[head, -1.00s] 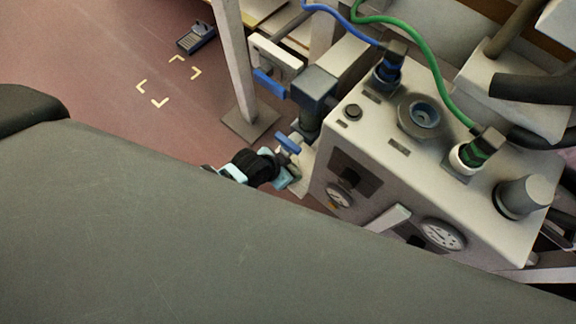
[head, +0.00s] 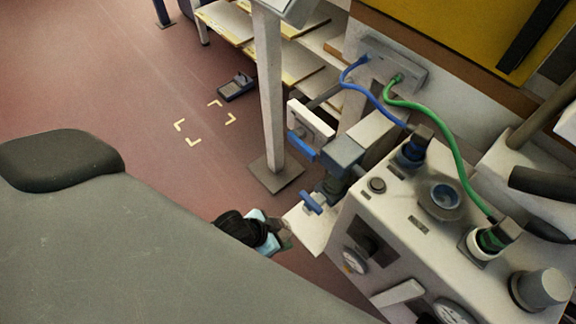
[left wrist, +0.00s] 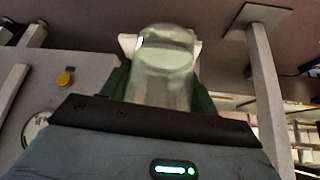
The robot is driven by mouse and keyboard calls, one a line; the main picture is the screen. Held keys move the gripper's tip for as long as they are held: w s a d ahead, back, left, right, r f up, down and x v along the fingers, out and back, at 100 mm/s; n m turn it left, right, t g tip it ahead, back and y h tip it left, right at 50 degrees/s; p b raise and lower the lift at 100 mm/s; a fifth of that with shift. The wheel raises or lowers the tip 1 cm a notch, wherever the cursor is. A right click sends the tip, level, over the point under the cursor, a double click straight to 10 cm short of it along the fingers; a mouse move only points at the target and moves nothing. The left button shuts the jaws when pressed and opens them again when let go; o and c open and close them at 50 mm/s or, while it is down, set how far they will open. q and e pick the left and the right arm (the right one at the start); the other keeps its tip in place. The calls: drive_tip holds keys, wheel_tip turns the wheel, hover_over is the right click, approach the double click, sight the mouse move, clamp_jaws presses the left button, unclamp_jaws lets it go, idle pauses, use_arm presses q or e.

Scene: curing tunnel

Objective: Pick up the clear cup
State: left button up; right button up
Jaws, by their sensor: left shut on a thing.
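The clear cup (left wrist: 165,70) is see-through and fills the middle of the left wrist view, between the two fingers. My left gripper (left wrist: 162,48) is shut on it, with a pale fingertip at each side. In the head view my left gripper (head: 279,236) is small, beside the pale ledge below the blue-handled tap (head: 311,202). The cup there is hard to make out against the gripper and floor. My right gripper is not in view.
The pale machine box (head: 400,225) with gauges, ports and blue and green hoses stands close on the right. A post (head: 271,95) on a dark foot plate (head: 277,174) rises behind the tap. Reddish floor with yellow corner marks (head: 205,122) is open at left.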

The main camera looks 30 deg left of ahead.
use_arm(q)
drive_tip(key=shift+s+a+r, duration=0.3)
drive_tip(key=shift+s, duration=0.2)
drive_tip(key=shift+s+a+r, duration=0.3)
drive_tip(key=shift+s, duration=0.2)
drive_tip(key=shift+s+a+r+p, duration=0.2)
drive_tip(key=shift+s+a+r, duration=0.1)
drive_tip(key=shift+s, duration=0.2)
drive_tip(key=shift+s+a+r+p, duration=0.2)
drive_tip(key=shift+s+a+r, duration=0.1)
drive_tip(key=shift+s, duration=0.15)
